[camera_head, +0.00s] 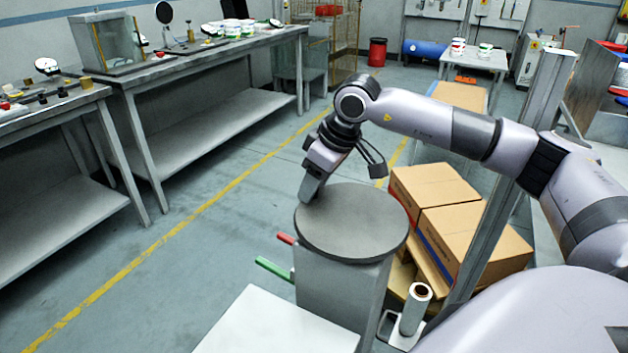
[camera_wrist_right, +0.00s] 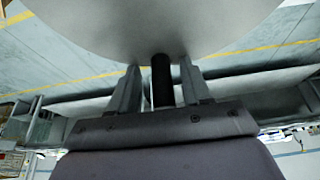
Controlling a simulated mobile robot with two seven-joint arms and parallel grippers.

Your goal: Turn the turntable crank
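The turntable (camera_head: 352,225) is a round grey disc on a grey pedestal in the head view. Its underside or face (camera_wrist_right: 160,25) fills the top of the right wrist view. My right gripper (camera_head: 310,192) is at the disc's far left edge, pointing down. In the right wrist view a dark upright cylinder, which looks like the crank handle (camera_wrist_right: 162,80), stands between the two fingers of my right gripper (camera_wrist_right: 160,82). Gaps show on both sides of it, so the fingers are open around it. The crank is hidden in the head view. My left gripper is out of view.
A red handle (camera_head: 286,238) and a green handle (camera_head: 273,268) stick out left of the pedestal. A white surface (camera_head: 270,325) is in front. Floor is clear on the left up to the workbenches (camera_head: 200,70).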

